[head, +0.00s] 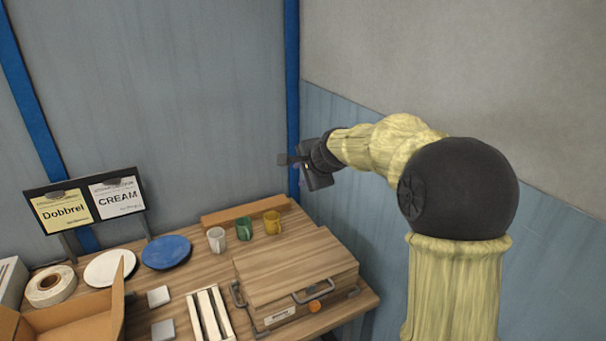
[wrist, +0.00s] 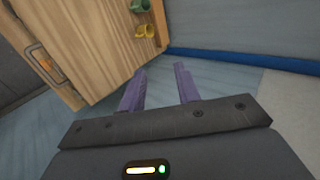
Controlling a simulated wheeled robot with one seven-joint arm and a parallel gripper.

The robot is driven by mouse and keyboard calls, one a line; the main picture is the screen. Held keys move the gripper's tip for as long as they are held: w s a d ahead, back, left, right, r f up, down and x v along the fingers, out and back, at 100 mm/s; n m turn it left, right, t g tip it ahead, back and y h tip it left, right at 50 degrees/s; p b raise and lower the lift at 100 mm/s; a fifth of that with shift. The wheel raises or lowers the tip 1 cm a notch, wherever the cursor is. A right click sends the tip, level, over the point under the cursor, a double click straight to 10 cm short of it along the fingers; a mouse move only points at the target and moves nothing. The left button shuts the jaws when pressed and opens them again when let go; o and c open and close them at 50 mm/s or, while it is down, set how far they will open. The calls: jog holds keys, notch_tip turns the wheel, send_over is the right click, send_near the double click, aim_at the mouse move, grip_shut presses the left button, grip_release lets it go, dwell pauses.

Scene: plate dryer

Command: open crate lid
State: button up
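The wooden crate (head: 335,273) stands on the table's right side in the head view. Its flat lid (head: 285,265) lies on top and looks closed. A grey handle (head: 312,292) is on the front side, with an orange round part (head: 314,306) beside it. A metal latch or bracket (head: 236,294) shows at the left front corner. My gripper (head: 284,160) is in the air above and behind the crate, apart from it. In the wrist view my gripper (wrist: 158,84) has its two purple fingers spread, with nothing between them. The lid (wrist: 95,45) shows at upper left there.
White, green and yellow mugs (head: 217,240) stand behind the crate. A slatted rack (head: 209,314), blue plate (head: 166,252), white plate (head: 108,268), tape roll (head: 50,286) and cardboard box (head: 75,315) are to its left. Walls stand behind and right.

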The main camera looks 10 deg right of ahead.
jog(key=s+d+f+n+g+h, duration=0.1)
jog(key=s+f+n, duration=0.3)
jog(key=s, duration=0.6)
jog(key=s+d+f+n+g+h, duration=0.1)
jog(key=s+d+f+n+g, duration=0.2)
jog(key=s+f+n, duration=0.2)
jog(key=s+d+f+n+g+h, duration=0.1)
jog(key=s+f+n, duration=0.4)
jog(key=s, duration=1.2)
notch_tip(320, 180, down, 4)
jog(key=shift+d+f+g, duration=0.1)
jog(key=shift+d+g, duration=0.55)
jog(key=shift+g, duration=0.15)
grip_shut()
